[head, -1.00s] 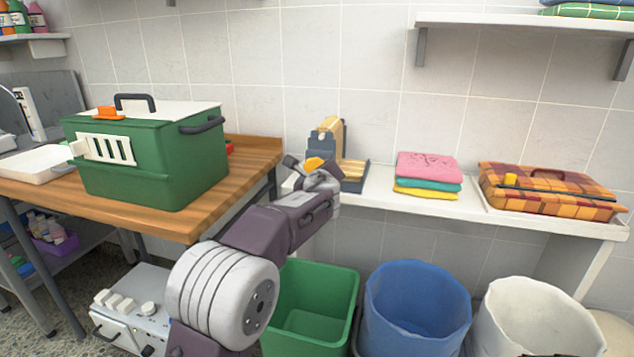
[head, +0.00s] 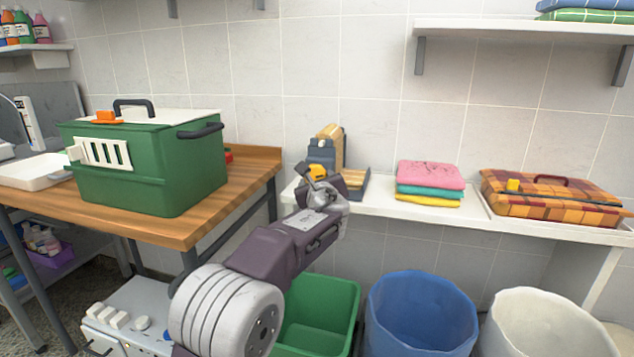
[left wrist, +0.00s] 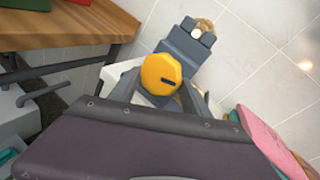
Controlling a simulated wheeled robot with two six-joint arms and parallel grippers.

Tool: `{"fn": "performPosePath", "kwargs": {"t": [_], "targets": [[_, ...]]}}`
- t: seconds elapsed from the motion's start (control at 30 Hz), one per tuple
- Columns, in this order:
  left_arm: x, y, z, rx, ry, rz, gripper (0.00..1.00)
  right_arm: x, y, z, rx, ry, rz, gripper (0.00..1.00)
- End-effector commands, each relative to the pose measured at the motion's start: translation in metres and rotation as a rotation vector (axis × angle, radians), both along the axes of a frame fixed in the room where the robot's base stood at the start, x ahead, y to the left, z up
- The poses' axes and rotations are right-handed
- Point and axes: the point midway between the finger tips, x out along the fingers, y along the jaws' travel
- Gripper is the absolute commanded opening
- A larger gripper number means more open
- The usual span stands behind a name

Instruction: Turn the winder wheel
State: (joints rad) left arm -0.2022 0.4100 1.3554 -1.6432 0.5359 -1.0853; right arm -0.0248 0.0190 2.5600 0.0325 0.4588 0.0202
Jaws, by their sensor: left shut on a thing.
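The winder (head: 324,152) is a grey and tan device standing on the white shelf by the tiled wall; its grey body also shows in the left wrist view (left wrist: 186,48). A yellow round wheel or knob (head: 317,171) is on its near side. The wheel shows large in the left wrist view (left wrist: 160,74), with a dark slot on its face. My left gripper (head: 316,184) is at the wheel and shut on it. In the left wrist view its grey fingers lie partly behind the wheel, so the contact is hidden. My right gripper is not in view.
Folded pink, green and yellow towels (head: 429,184) lie right of the winder. A plaid case (head: 550,199) sits further right. A green kennel (head: 148,165) stands on the wooden table (head: 215,212) at left. Green (head: 322,308), blue (head: 420,312) and white (head: 540,325) bins stand below the shelf.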

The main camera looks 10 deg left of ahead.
Motion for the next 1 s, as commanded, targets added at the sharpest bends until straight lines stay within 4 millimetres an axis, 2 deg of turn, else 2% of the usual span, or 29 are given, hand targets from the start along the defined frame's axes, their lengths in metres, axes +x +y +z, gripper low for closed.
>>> {"fn": "performPosePath", "kwargs": {"t": [0.13, 0.17, 0.2, 0.57, 0.9, 1.0], "targets": [[0.000, -0.001, -0.003, -0.001, 0.005, -0.001, 0.15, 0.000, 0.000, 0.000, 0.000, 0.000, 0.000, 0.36], [0.000, -0.001, -0.003, -0.001, 0.005, -0.002, 0.64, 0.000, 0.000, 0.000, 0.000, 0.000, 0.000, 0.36], [0.000, 0.000, -0.002, -0.002, 0.004, -0.002, 0.75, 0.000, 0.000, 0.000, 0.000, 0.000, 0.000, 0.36], [-0.004, -0.002, 0.000, -0.001, 0.002, -0.001, 0.76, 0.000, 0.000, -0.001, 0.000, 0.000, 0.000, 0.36], [-0.068, -0.025, 0.009, -0.001, 0.001, -0.003, 0.76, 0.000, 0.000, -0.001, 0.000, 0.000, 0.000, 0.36], [-0.080, -0.029, 0.011, -0.001, 0.002, -0.003, 0.76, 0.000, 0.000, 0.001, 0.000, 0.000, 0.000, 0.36]]}}
